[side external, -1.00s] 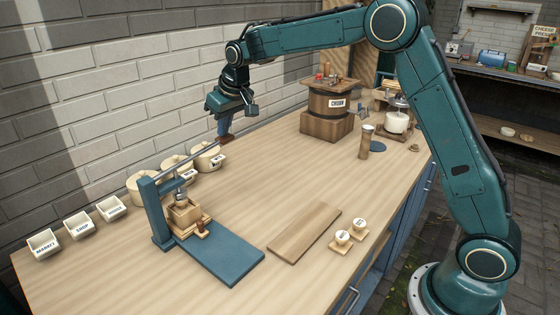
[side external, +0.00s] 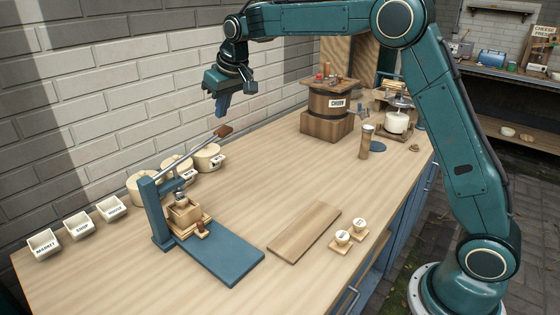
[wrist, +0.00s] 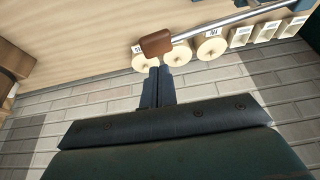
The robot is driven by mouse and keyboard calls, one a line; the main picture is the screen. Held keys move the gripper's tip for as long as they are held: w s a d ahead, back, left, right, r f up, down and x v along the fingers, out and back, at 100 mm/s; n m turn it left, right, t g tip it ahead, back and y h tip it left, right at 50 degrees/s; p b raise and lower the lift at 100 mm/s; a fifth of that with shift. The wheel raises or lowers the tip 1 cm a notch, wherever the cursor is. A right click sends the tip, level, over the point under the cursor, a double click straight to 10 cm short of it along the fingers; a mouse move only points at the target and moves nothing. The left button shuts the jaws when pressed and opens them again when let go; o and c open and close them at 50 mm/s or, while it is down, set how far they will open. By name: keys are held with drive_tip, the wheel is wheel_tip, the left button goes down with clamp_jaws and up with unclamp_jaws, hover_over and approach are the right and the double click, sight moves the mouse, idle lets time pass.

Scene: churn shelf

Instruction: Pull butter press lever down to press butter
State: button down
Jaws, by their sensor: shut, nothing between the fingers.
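The butter press has a blue upright frame (side external: 157,212) on a blue base board (side external: 222,258). Its grey metal lever (side external: 188,153) slopes up to the right and ends in a brown wooden handle (side external: 222,131). The handle also shows in the wrist view (wrist: 156,43). A wooden mould box (side external: 184,213) stands under the press, with the grey plunger (side external: 181,196) just over it. My gripper (side external: 221,113) is shut and empty, pointing down above the handle with a small gap. Its closed fingers (wrist: 160,72) show near the handle in the wrist view.
Several round pale pots (side external: 207,157) and labelled trays (side external: 77,226) line the wall. A wooden board (side external: 304,232) and small stamps (side external: 343,238) lie to the right. The churn (side external: 328,110) stands behind. The table between press and churn is clear.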

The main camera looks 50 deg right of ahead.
drive_tip(key=shift+r, duration=1.15)
drive_tip(key=shift+s+r, duration=0.25)
drive_tip(key=shift+s, duration=0.05)
drive_tip(key=s+r, duration=0.3)
drive_tip(key=s, duration=0.7)
drive_tip(key=s+r, duration=0.2)
drive_tip(key=s, duration=0.9)
drive_tip(key=s+f, duration=0.4)
drive_tip(key=s, duration=0.6)
drive_tip(key=s+f+t, duration=0.1)
drive_tip(key=s+f, duration=0.3)
drive_tip(key=s, duration=0.6)
drive_tip(key=shift+d, duration=0.3)
